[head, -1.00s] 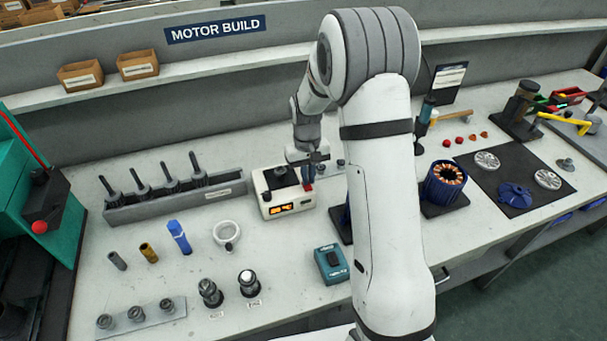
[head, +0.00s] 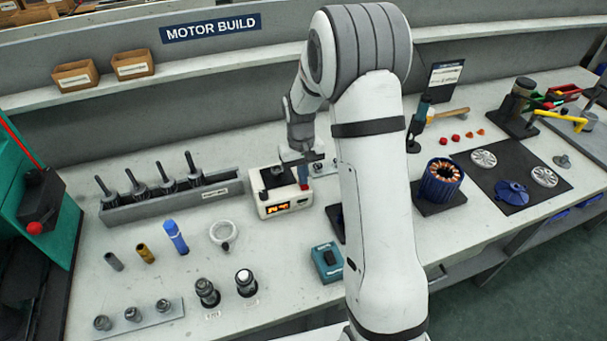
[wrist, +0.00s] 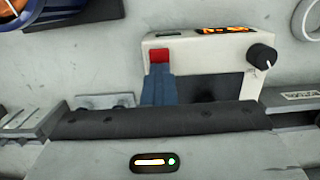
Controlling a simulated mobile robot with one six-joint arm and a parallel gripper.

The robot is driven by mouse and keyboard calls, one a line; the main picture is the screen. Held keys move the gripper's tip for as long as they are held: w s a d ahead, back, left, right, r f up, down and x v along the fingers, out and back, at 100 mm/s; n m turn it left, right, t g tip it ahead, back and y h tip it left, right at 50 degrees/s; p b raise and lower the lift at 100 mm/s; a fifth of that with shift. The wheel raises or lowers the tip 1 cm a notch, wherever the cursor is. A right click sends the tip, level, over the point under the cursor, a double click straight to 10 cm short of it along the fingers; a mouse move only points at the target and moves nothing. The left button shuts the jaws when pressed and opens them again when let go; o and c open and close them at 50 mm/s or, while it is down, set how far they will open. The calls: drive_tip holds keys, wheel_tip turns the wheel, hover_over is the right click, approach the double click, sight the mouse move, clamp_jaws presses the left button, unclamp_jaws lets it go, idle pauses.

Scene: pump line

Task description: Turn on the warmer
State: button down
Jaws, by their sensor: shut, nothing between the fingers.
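The warmer (head: 287,206) is a small off-white box with a dark top plate, a black knob and lit orange digits on its front. In the wrist view the warmer (wrist: 205,48) shows its black knob (wrist: 262,57) and a red switch (wrist: 159,56). My gripper (head: 303,183) is shut and empty, its fingers pointing down at the warmer's right side. In the wrist view the blue-grey fingertips of my gripper (wrist: 158,72) meet the edge of the red switch and hide part of it. I cannot tell whether they press it.
A rack of dark tools (head: 170,199) stands left of the warmer. A white ring (head: 223,233) and a teal box (head: 327,262) lie in front. A blue motor stator (head: 441,182) stands to the right. My arm hides part of the bench.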

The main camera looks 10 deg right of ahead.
drive_tip(key=shift+s+f+g, duration=0.3)
drive_tip(key=shift+s+f, duration=0.25)
drive_tip(key=shift+s, duration=0.15)
wheel_tip(320, 180, up, 15)
drive_tip(key=w+p, duration=0.1)
drive_tip(key=w, duration=0.1)
drive_tip(key=shift+w, duration=0.4)
drive_tip(key=shift+r+p, duration=0.1)
drive_tip(key=shift+p, duration=0.2)
drive_tip(key=s+r+t, duration=0.2)
drive_tip(key=s, duration=1.1)
drive_tip(key=s+r+m+t, duration=0.1)
drive_tip(key=s+r+t, duration=0.1)
drive_tip(key=s, duration=1.1)
drive_tip(key=shift+d+r+t, duration=0.15)
drive_tip(key=shift+r+t, duration=0.25)
drive_tip(key=shift+r, duration=0.4)
